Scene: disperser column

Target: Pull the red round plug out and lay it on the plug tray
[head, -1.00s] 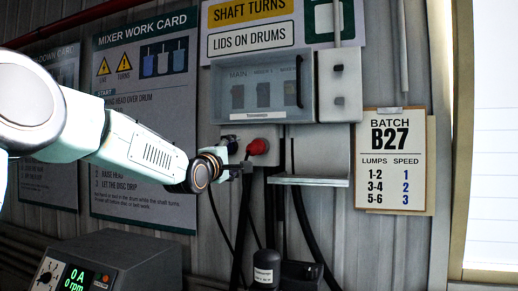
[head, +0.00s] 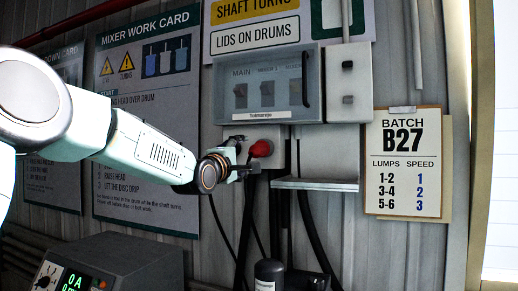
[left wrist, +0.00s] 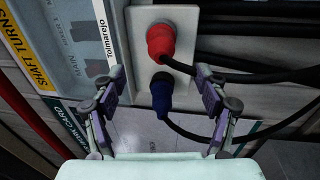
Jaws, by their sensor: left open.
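The red round plug (head: 261,149) sits in a pale socket plate (head: 268,133) on the wall, below the grey switch box. In the left wrist view the red plug (left wrist: 161,41) is at the top centre, with a black cable running right. A blue plug (left wrist: 161,90) sits beside it on the same plate. My left gripper (head: 245,168) is just left of and below the red plug in the head view. In the left wrist view its two fingers (left wrist: 163,93) are spread wide, with the blue plug between them and the red plug beyond. The plug tray (head: 315,184) appears to be the small shelf right of the socket.
The switch box (head: 265,85) with a clear cover is above the plugs. Black cables (head: 306,225) hang below the shelf. A batch clipboard (head: 404,165) hangs at right. A control unit (head: 110,262) stands at lower left.

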